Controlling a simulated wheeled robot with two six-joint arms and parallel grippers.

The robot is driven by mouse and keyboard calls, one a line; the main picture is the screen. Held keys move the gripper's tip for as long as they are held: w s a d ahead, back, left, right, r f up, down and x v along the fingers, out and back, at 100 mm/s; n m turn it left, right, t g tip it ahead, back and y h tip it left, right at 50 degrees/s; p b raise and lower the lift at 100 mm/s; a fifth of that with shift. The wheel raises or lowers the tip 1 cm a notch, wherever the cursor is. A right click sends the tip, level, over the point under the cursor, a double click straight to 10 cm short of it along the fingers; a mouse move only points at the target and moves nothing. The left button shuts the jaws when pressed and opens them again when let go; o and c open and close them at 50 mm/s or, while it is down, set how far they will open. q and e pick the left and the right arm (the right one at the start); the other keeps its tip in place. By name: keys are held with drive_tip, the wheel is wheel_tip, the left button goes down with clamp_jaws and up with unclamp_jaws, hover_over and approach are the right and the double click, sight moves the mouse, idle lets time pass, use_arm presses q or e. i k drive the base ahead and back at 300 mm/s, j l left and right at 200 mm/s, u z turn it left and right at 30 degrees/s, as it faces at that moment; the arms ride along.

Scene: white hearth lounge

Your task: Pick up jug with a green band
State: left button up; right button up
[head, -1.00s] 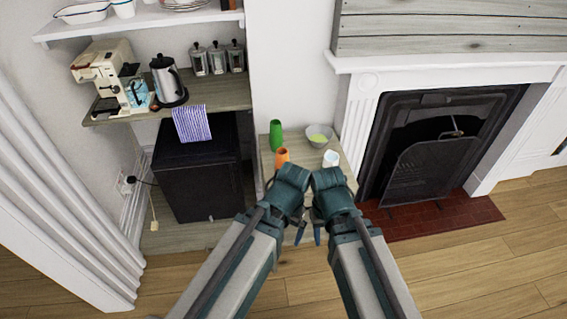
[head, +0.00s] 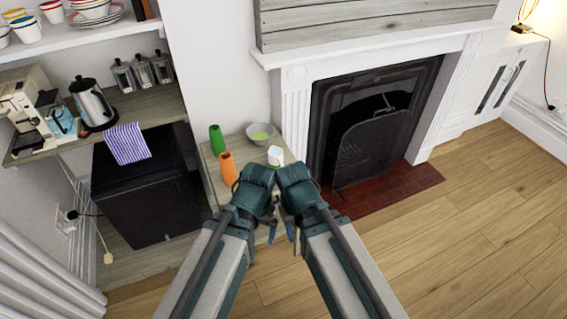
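A small white jug (head: 275,155) stands on the narrow wooden table (head: 217,177) beside the fireplace. A bit of green shows low on it; its lower part is close behind my arms in the picture. My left gripper (head: 271,228) and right gripper (head: 291,231) point down, close together, in front of the table. Both are apart from the jug. Only small parts of the fingers show below the wrists, so their opening is hard to tell. I see nothing held in either.
An orange vase (head: 228,168), a green vase (head: 216,139) and a grey bowl (head: 260,134) with something yellow-green share the table. A black fridge (head: 145,195) stands left. The fireplace (head: 365,130) is right. Wooden floor at right is clear.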

sight(278, 164)
drive_tip(key=i+j, duration=0.1)
drive_tip(key=j, duration=0.9)
drive_tip(key=i+j, duration=0.1)
drive_tip(key=j, duration=0.95)
